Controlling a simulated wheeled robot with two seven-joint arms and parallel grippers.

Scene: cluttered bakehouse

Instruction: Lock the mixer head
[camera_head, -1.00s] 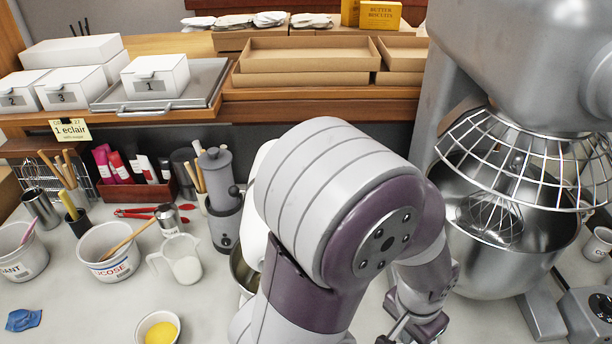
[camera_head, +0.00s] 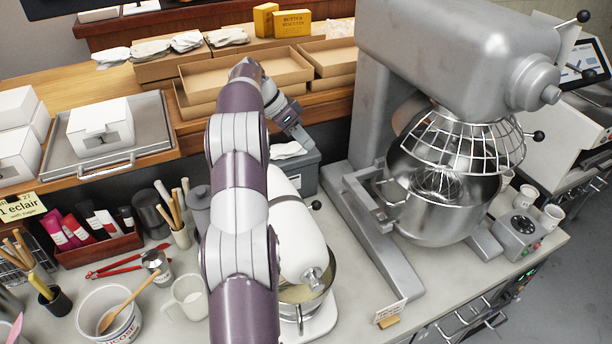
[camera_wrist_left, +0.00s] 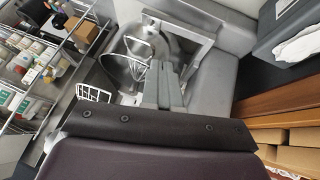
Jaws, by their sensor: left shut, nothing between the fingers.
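A small white stand mixer (camera_head: 298,240) stands on the counter, its head lowered over a metal bowl (camera_head: 325,282). A short lever with a black knob (camera_head: 316,205) sticks out at the far right side of its head. My left arm passes in front of the mixer's left side and hides part of it. My left gripper (camera_head: 304,140) is beyond the mixer, above a grey box, apart from the knob. In the left wrist view its fingers (camera_wrist_left: 163,84) are together and empty. My right gripper is out of view.
A large grey floor-style mixer (camera_head: 450,50) with a wire guard (camera_head: 465,140) and steel bowl (camera_head: 440,205) stands to the right. The grey box (camera_head: 295,165) and cardboard trays (camera_head: 245,75) lie behind. Clear counter (camera_head: 370,265) lies right of the white mixer.

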